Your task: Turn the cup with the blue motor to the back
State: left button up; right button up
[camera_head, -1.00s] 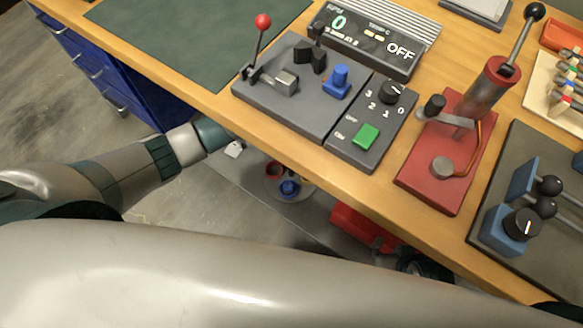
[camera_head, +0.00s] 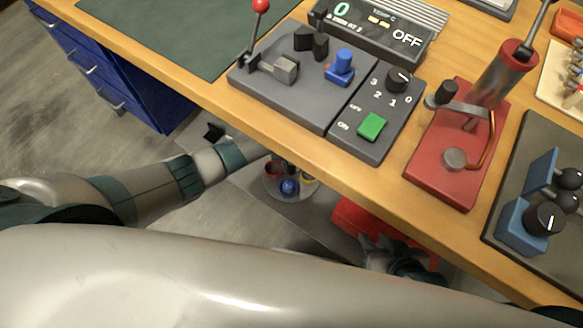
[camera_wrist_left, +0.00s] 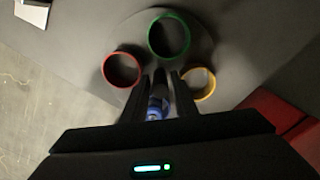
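A round grey plate (camera_wrist_left: 205,50) below the table edge bears cups with red (camera_wrist_left: 122,68), green (camera_wrist_left: 170,35) and yellow (camera_wrist_left: 197,83) rims. In the left wrist view a blue object (camera_wrist_left: 156,106) shows between the fingers of my left gripper (camera_wrist_left: 160,88). The fingers stand apart; I cannot tell whether they touch it. In the head view the blue object (camera_head: 289,187) sits at the plate's near side, and my left gripper (camera_head: 280,160) is partly hidden by the tabletop. My right gripper (camera_head: 380,252) is low under the table's front edge, its fingers unclear.
The wooden table (camera_head: 320,178) overhangs the plate. On it stand a grey lever panel (camera_head: 290,98), a switch box with a green button (camera_head: 372,127) and a red hand pump base (camera_head: 440,185). A red box (camera_head: 350,215) lies below, beside the plate. Blue drawers (camera_head: 130,90) are at left.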

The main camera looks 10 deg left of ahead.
pick_arm(q)
jog(key=shift+f, duration=0.4)
grip_shut()
